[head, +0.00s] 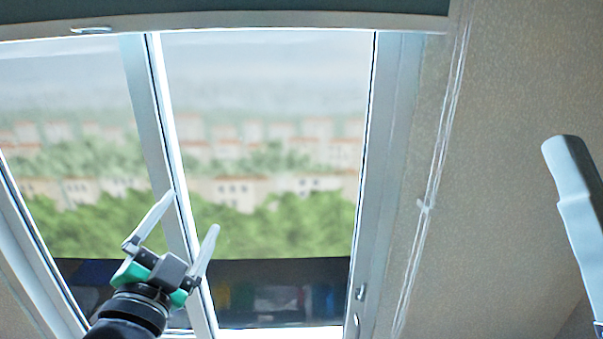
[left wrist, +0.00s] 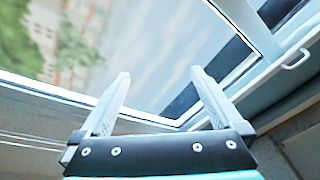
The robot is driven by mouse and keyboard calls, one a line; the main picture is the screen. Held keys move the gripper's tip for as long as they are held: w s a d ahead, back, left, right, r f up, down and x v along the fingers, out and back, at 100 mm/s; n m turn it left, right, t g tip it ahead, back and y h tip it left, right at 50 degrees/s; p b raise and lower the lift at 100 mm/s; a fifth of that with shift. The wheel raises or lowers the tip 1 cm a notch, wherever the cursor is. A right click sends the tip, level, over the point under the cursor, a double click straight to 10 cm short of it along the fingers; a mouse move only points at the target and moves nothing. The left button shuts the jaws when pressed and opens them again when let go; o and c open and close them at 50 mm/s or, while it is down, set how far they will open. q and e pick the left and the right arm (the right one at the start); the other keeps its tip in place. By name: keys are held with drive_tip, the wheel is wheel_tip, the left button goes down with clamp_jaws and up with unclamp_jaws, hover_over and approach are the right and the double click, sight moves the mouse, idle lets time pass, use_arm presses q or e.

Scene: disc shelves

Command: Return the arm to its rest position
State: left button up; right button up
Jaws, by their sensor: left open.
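My left gripper (head: 183,222) comes up from the bottom left of the head view, in front of the window. Its two grey fingers are spread apart with nothing between them. In the left wrist view the same open gripper (left wrist: 160,95) shows both fingers apart and empty, with the window frame behind. A pale grey angled part at the right edge of the head view may belong to my right arm, but I cannot tell. No right gripper can be clearly made out.
A large window (head: 270,110) with a white frame fills the middle of the head view, with blurred trees and buildings outside. A beige wall (head: 510,80) stands to the right, with a thin white cord (head: 440,150). No loose objects are close to the left gripper.

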use_arm(q)
drive_tip(key=s+r+n+t+h, duration=0.1)
drive_tip(key=s+r+n+t, duration=0.6)
drive_tip(key=s+r, duration=0.9)
drive_tip(key=s+n, duration=0.3)
drive_tip(key=s, duration=0.1)
drive_tip(key=shift+w, duration=0.1)
